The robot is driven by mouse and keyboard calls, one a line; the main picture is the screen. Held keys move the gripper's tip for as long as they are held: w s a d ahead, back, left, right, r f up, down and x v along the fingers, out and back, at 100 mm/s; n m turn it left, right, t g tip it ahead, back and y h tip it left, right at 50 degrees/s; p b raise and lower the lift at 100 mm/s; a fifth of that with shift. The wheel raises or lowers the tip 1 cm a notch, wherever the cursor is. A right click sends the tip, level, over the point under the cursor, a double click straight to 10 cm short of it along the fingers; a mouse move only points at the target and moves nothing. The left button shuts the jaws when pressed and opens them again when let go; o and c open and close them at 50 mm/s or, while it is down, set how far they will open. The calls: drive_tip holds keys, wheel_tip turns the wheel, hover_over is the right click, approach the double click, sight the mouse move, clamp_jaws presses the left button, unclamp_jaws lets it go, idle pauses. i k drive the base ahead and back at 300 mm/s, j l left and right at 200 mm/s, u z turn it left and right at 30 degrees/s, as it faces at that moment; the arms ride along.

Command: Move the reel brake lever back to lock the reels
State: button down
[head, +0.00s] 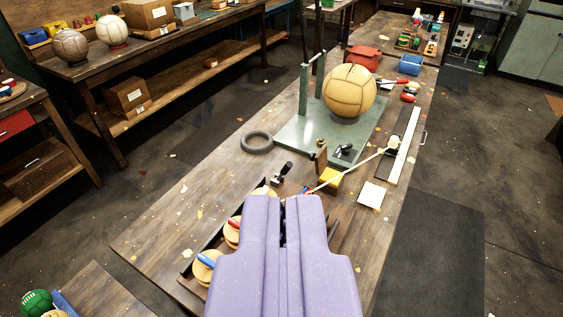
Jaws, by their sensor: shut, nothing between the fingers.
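My gripper (284,212), lavender, is in the lower middle, its fingers together and empty. It points away over the long wooden bench and covers part of a dark rack (185,268). Reels show at the rack's left side: one with a blue core (206,264), one with a red core (231,229), and a partly covered one beyond. A small black-handled part (283,172) stands just beyond the fingertips, apart from them. I cannot tell whether it is the reel brake lever. The rack's right side is mostly hidden.
A green stand (291,134) with posts holds a tan leather ball (349,91). A dark ring (256,141), a yellow block (328,179) with a thin rod, and a pale card (371,194) lie nearby. The bench's left front is mostly clear.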

sight(289, 164)
drive_tip(key=l, duration=0.6)
drive_tip(key=i+l, duration=0.1)
drive_tip(key=l, duration=0.45)
drive_tip(key=i+l, duration=0.25)
drive_tip(key=l, duration=0.15)
drive_tip(key=i+l, duration=0.25)
drive_tip(key=l, duration=0.2)
drive_tip(key=i+l, duration=0.25)
drive_tip(key=l, duration=0.15)
drive_tip(key=i+j, duration=0.2)
drive_tip(key=i, duration=0.2)
drive_tip(key=i+j+z, duration=0.1)
drive_tip(key=i+j, duration=0.15)
drive_tip(key=i, duration=0.15)
